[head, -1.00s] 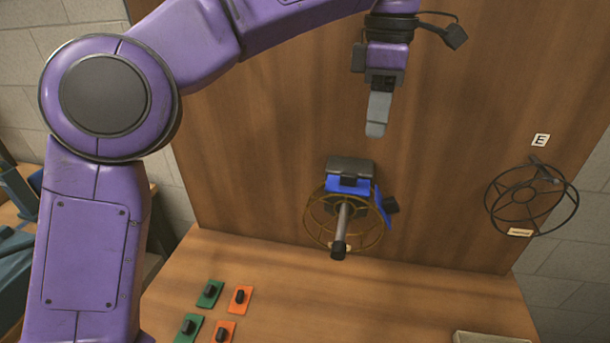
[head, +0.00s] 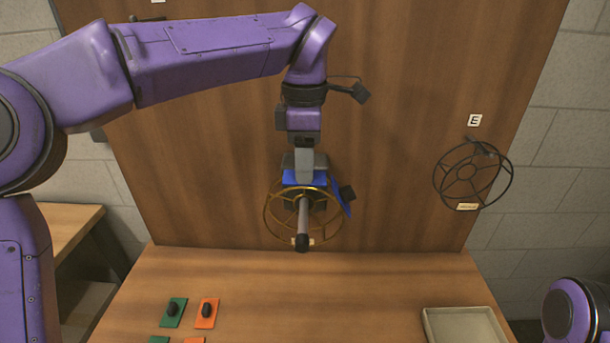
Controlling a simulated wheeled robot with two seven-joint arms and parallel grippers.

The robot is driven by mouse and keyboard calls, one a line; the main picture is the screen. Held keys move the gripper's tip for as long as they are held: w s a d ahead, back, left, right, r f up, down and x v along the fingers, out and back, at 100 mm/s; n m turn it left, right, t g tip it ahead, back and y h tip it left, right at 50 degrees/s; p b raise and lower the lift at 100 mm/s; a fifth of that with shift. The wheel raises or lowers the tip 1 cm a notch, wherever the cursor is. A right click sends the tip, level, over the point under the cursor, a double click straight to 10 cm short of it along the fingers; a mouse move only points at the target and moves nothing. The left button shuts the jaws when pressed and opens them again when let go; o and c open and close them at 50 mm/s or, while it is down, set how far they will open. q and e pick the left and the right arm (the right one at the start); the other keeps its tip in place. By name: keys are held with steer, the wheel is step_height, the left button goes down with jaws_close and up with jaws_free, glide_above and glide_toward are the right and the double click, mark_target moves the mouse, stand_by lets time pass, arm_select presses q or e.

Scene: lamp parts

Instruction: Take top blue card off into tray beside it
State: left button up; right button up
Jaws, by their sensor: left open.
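The top blue card (head: 291,178) sits upright at the upper part of a brass-coloured ring frame (head: 267,222) on the wooden board, by a grey block (head: 320,161). A second blue card (head: 340,199) with a black knob sits tilted at the ring's right side. My left gripper (head: 304,172) points down right at the top card, its fingers seen edge-on and covering the card's middle. It is open; whether its fingers touch the card's knob is hidden. The beige tray (head: 428,322) lies at the table's lower right, partly cut off. My right gripper is out of view.
A dark rod (head: 303,222) sticks out of the ring's middle toward me. A black wire ring (head: 436,180) hangs at right under an E label (head: 474,120). Green (head: 173,312) and orange (head: 207,313) cards with black knobs lie front left. The table's middle is clear.

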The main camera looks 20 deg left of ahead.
arm_select(q)
steer(key=shift+w, duration=0.1)
steer(key=c, duration=0.8)
jaws_close()
